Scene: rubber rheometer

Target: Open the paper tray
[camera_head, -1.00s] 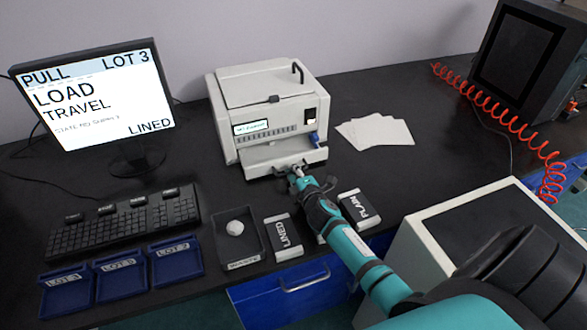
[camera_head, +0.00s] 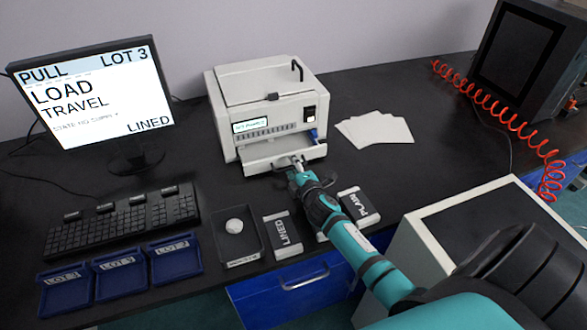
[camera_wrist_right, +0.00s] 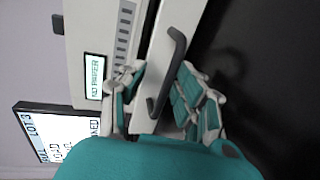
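The white printer (camera_head: 268,108) stands on the black bench, its small screen reading a no-paper message (camera_wrist_right: 96,78). Its paper tray (camera_head: 258,163) is the low front section; in the right wrist view a dark seam separates the tray front (camera_wrist_right: 193,18) from the body. A dark bar handle (camera_wrist_right: 176,52) is on the tray front. My right gripper (camera_head: 296,164) is at the tray front, and in the right wrist view its fingers (camera_wrist_right: 161,76) are apart, one on each side of the handle. Whether a finger touches it is unclear. My left gripper is out of view.
White paper sheets (camera_head: 375,131) lie right of the printer. A LINED pack (camera_head: 283,236), a PLAIN pack (camera_head: 358,205), a dark waste tray (camera_head: 240,255) and blue lot trays (camera_head: 121,281) are in front. A monitor (camera_head: 95,95) and keyboard (camera_head: 124,222) are left.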

